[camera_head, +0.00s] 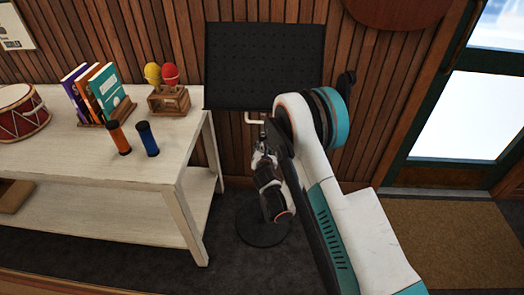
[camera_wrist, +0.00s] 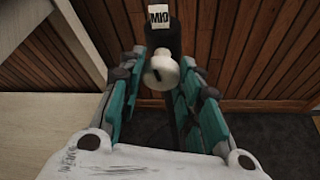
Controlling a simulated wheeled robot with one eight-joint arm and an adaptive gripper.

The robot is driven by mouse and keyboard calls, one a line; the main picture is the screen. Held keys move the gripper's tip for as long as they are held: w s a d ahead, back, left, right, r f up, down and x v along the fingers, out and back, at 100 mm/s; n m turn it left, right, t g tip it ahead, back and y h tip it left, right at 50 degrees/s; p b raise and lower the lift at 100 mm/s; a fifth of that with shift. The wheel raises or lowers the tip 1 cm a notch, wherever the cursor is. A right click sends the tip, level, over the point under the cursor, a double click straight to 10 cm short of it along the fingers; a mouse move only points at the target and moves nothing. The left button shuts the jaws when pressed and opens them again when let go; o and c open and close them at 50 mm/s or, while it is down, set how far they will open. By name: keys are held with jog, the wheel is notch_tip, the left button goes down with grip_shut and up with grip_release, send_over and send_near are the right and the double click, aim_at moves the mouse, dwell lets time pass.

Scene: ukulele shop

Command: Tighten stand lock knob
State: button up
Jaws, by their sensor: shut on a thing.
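The music stand has a black perforated desk (camera_head: 265,65), upright against the wood wall. Its round black base (camera_head: 262,235) rests on the floor. A short cream bent piece (camera_head: 251,118) shows just under the desk. In the wrist view a cream, rounded lock knob (camera_wrist: 160,74) sits on the dark post (camera_wrist: 163,44), under a white label (camera_wrist: 158,17). My gripper (camera_wrist: 162,66) has its teal fingers on both sides of the knob and is shut on it. In the head view my gripper (camera_head: 262,158) is at the post, and my arm hides part of the stand.
A pale wooden table (camera_head: 110,168) stands close on the left. It bears a drum (camera_head: 20,112), several books (camera_head: 98,92), two maracas (camera_head: 162,75) in a wooden holder, and orange (camera_head: 119,138) and blue (camera_head: 148,139) cylinders. A door and brown mat (camera_head: 455,235) are at right.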

jog(key=o, duration=1)
jog(key=shift+o, duration=0.2)
notch_tip(320, 180, up, 10)
dwell(0.4)
